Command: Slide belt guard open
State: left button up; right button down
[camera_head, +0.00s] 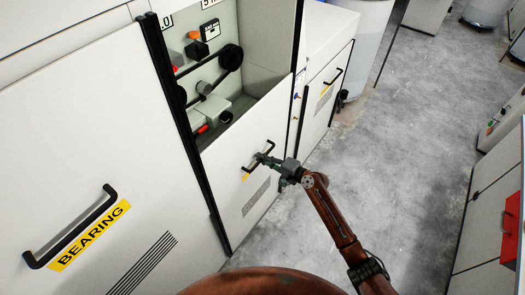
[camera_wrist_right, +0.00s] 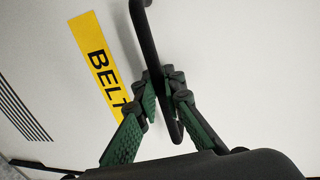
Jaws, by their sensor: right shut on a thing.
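The belt guard (camera_head: 226,165) is a white panel with a dark bar handle (camera_head: 270,146) and a vent grille. Above its top edge an open bay shows a black belt on pulleys (camera_head: 230,58). My right gripper (camera_head: 265,159) is at the handle, its arm reaching in from the lower right. In the wrist view, the green-padded fingers of my right gripper (camera_wrist_right: 166,98) are closed around the black handle (camera_wrist_right: 147,42), beside the yellow BELT label (camera_wrist_right: 97,58) on the white panel. My left gripper is not in view.
A white panel with a BEARING label (camera_head: 92,235) and black handle (camera_head: 72,228) stands at the left. Another handled cabinet (camera_head: 325,88) is beyond the guard.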

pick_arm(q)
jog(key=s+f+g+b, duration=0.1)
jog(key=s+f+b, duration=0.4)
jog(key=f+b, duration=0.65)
pick_arm(e)
send_over(256, 182)
jog(key=f+v, duration=0.1)
jog(key=v, duration=0.3)
notch_tip(256, 182, down, 17)
jog(key=shift+s+f+p, duration=0.1)
jog(key=shift+s+p, duration=0.1)
jog(key=shift+p, duration=0.25)
notch_tip(256, 182, down, 5)
jog(key=b, duration=0.3)
jog(key=shift+b, duration=0.35)
jog(key=shift+f, duration=0.2)
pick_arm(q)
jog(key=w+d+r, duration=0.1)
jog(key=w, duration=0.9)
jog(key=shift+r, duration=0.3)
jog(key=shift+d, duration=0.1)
pick_arm(e)
jog(key=c, duration=2)
grip_release()
jog(key=shift+w+r, duration=0.1)
jog(key=shift+r, duration=0.1)
jog(key=shift+c, duration=0.2)
jog(key=shift+d, duration=0.1)
